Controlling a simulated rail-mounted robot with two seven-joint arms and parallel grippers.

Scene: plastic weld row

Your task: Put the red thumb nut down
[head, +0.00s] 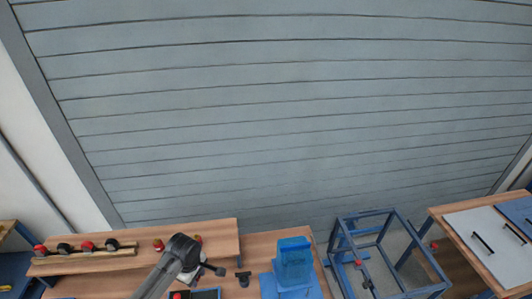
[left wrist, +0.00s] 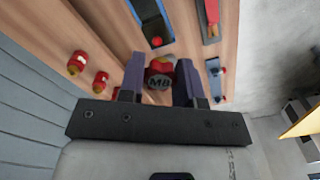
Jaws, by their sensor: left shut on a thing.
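My left gripper (left wrist: 158,88) is shut on a red thumb nut (left wrist: 160,74) with a grey end marked "M8", seen between the two dark fingers in the left wrist view. The nut is over the wooden bench; its exact height above the wood cannot be told. In the head view the left gripper (head: 206,269) is at the bottom, over the left wooden bench (head: 225,246), and the held nut cannot be made out there. My right gripper does not show.
Red knobs (left wrist: 77,62) stand left of the gripper in the left wrist view. A blue-edged tray (left wrist: 152,22) and a red-handled tool (left wrist: 211,18) lie beyond. In the head view, a blue bin (head: 294,262) and a blue frame (head: 388,250) stand to the right.

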